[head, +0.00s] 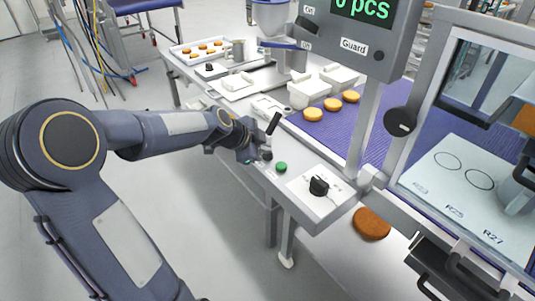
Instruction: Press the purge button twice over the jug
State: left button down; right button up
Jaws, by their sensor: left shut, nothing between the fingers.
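My left gripper (258,157) is low over the near edge of the grey control ledge (297,205), fingers shut and empty. It is close to a small dark button (267,155); I cannot tell whether it touches it. A green button (281,167) lies just right of the fingertips. No label marks which one is the purge button. A small grey metal jug (237,50) stands at the back of the table, apart from the gripper. The depositor (272,18) with a hopper stands to the right of the jug. My right gripper is out of view.
A black rotary switch (319,185) sits on the panel, and a dark lever (273,123) rises beside the gripper. A purple belt (340,122) carries several round cakes. A guard frame (372,125) and window stand at right. A brown round (371,223) lies below the ledge.

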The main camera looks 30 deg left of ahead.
aim_at(264, 156)
pick_arm(q)
jog(key=shift+f, duration=0.2)
dwell(0.3)
dwell(0.3)
jog(key=shift+r, duration=0.95)
jog(key=shift+r, duration=0.15)
jog(key=shift+r+p, duration=1.35)
jog(key=shift+r, duration=1.05)
